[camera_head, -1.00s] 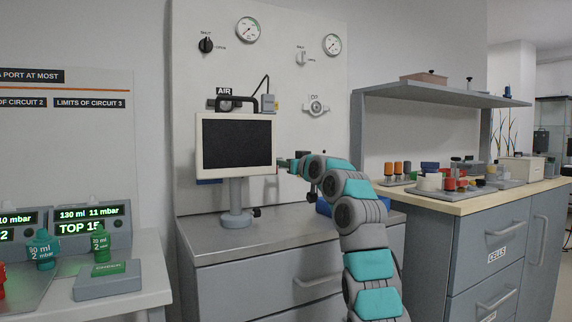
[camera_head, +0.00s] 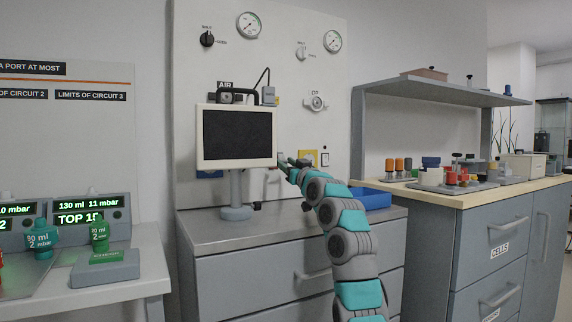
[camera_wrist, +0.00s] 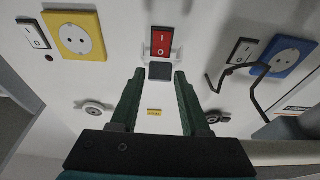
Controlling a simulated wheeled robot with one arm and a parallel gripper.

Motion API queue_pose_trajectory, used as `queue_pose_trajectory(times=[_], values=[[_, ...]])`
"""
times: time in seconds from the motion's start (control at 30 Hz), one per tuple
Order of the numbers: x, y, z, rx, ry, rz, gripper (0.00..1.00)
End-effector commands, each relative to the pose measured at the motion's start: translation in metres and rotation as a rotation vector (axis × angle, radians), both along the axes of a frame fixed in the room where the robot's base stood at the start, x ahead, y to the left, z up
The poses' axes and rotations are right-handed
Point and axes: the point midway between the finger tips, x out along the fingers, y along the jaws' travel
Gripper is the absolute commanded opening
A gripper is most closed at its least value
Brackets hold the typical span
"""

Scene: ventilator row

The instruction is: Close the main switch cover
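The red main switch (camera_wrist: 161,42) is on the wall panel at the top middle of the wrist view, inside a pale, clear-looking frame. A dark grey square piece (camera_wrist: 160,71) sits at the frame's lower edge. It looks like part of the switch cover, but I cannot tell the cover's angle. My gripper (camera_wrist: 160,78) is open, its two dark green fingers apart with the grey piece showing between their tips. I cannot tell whether they touch it. In the head view my gripper (camera_head: 284,163) is at the panel, just right of the monitor, which hides the switch.
The monitor (camera_head: 236,137) stands close left of my gripper. A blue tray (camera_head: 373,198) lies on the counter.

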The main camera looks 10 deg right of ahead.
Motion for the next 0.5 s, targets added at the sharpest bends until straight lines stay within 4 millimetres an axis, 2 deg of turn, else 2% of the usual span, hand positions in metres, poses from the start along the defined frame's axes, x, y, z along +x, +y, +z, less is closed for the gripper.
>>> queue_pose_trajectory(times=[0.03,0.17,0.5], values=[[-0.0001,-0.0001,0.0002,0.000,0.000,0.000,0.53],[-0.0001,-0.0002,0.0003,0.000,0.000,0.000,0.65],[-0.0021,-0.0010,-0.0002,0.000,-0.001,0.000,0.65]])
